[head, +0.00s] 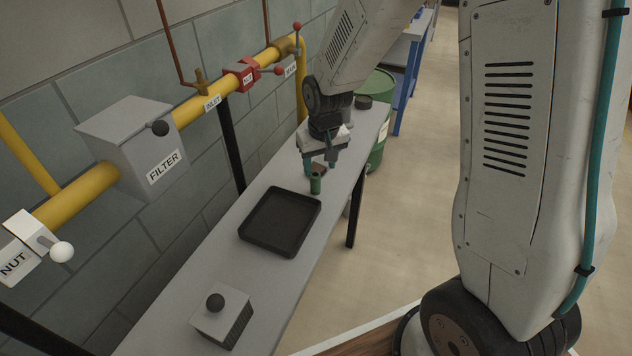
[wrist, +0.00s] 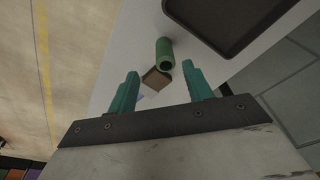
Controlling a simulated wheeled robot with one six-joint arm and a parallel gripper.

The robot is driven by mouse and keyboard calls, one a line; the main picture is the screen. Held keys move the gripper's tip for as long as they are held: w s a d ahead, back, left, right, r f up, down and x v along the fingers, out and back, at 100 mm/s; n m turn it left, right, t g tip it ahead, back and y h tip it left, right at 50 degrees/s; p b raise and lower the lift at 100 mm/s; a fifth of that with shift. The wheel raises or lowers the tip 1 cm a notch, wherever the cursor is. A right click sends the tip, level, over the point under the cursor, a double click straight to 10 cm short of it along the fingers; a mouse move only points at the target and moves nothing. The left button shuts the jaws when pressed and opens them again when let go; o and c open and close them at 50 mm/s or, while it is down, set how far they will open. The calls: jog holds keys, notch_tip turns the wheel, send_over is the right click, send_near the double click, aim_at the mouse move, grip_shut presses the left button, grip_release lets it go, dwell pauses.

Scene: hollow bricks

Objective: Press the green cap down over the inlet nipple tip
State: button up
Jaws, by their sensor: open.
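The green cap (head: 316,184), a small hollow cylinder, stands on the grey bench beyond the black tray. It also shows in the wrist view (wrist: 165,50), with its dark open end visible, just ahead of the fingertips. My gripper (head: 319,163) is over the bench close to the cap. Its two teal fingers are apart and empty in the wrist view (wrist: 162,84), and the cap is not between them.
A black tray (head: 247,236) lies on the bench (head: 180,290), with a knobbed grey block (head: 222,318) nearer. A small brown block (wrist: 156,78) is beside the cap. A green drum (head: 378,90) stands behind.

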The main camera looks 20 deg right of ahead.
aim_at(316, 174)
jog(key=f, duration=0.2)
jog(key=w+f, duration=0.1)
jog(key=f, duration=0.4)
jog(key=shift+w+a+f, duration=0.1)
jog(key=shift+w+a, duration=0.1)
jog(key=shift+a, duration=0.2)
jog(key=c, duration=1.1)
